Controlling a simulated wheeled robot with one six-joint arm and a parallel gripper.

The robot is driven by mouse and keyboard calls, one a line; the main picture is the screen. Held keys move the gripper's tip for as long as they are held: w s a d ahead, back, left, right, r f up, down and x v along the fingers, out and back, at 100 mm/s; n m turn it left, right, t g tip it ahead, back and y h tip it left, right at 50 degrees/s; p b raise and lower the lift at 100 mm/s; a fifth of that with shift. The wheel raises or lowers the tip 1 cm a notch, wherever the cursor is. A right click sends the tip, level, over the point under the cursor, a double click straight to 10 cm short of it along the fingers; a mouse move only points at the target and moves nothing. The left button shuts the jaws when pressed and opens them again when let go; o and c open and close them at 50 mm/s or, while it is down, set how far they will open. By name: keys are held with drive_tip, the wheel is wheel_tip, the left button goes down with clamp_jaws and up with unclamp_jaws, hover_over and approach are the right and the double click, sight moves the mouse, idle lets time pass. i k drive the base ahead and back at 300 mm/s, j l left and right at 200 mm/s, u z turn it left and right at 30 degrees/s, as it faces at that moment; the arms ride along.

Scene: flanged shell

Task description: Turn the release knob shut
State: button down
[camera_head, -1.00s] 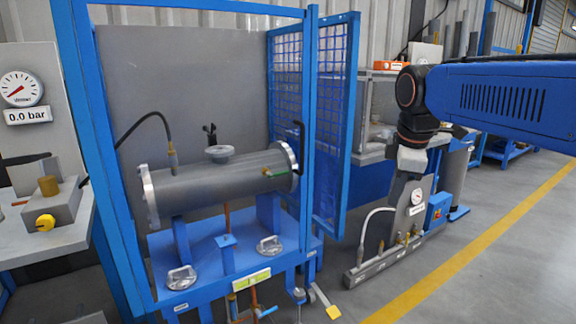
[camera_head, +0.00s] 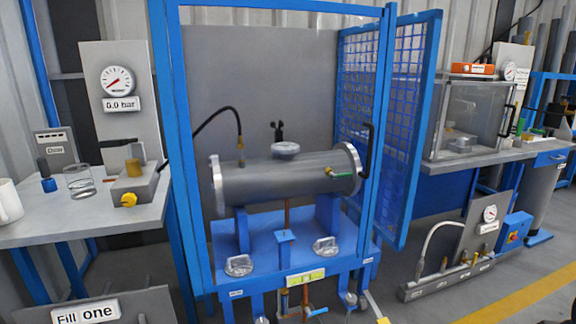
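A yellow knob (camera_head: 128,200) sits on the front of a small grey valve block (camera_head: 140,184) on the left bench. No label naming it as the release knob is readable, and I cannot tell whether it is open or shut. The round gauge (camera_head: 117,80) above stands near a plate (camera_head: 121,104) reading 0.0 bar. A grey flanged shell (camera_head: 285,180) lies level on a blue stand, with a green-handled valve (camera_head: 342,174) near its right end. My gripper and arm are out of view.
A blue frame (camera_head: 165,150) with an open mesh door (camera_head: 385,130) surrounds the shell. The left bench (camera_head: 95,225) also holds a glass jar (camera_head: 80,182), a blue-based item (camera_head: 48,184) and a white mug (camera_head: 8,203). A "Fill one" sign (camera_head: 86,312) stands low in front.

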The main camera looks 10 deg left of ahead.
sight(128, 200)
drive_tip(key=k+j+u, duration=0.1)
drive_tip(key=u, duration=1.45)
